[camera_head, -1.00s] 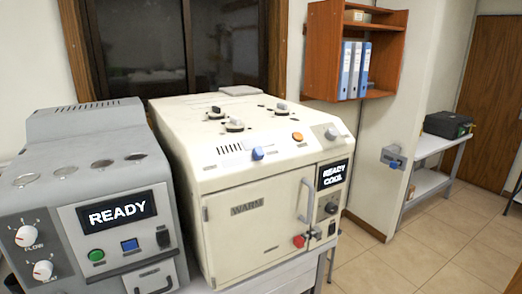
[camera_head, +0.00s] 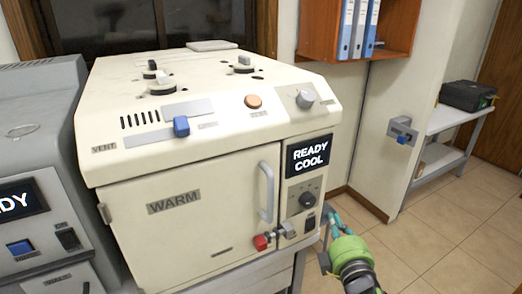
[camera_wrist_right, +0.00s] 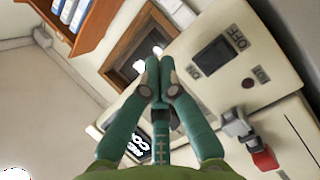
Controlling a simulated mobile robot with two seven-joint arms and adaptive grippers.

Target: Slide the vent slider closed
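The vent slider is a blue knob (camera_head: 181,126) on a grey strip on the sloped upper front of the cream oven-like machine (camera_head: 215,198). Black vent slots (camera_head: 139,120) lie left of the knob, with a VENT label (camera_head: 104,148) at the far left. My right gripper (camera_head: 335,214) is low at the machine's right front corner, well below and right of the knob. In the right wrist view its teal fingers (camera_wrist_right: 160,72) are together at the tips with nothing seen between them. The knob cannot be made out in that view. My left gripper is not in view.
The machine's door has a handle (camera_head: 267,192) and a red knob (camera_head: 261,242) near my right gripper. A READY COOL display (camera_head: 309,154) is above it. A grey machine (camera_head: 38,165) stands at the left. Open floor (camera_head: 430,235) lies to the right.

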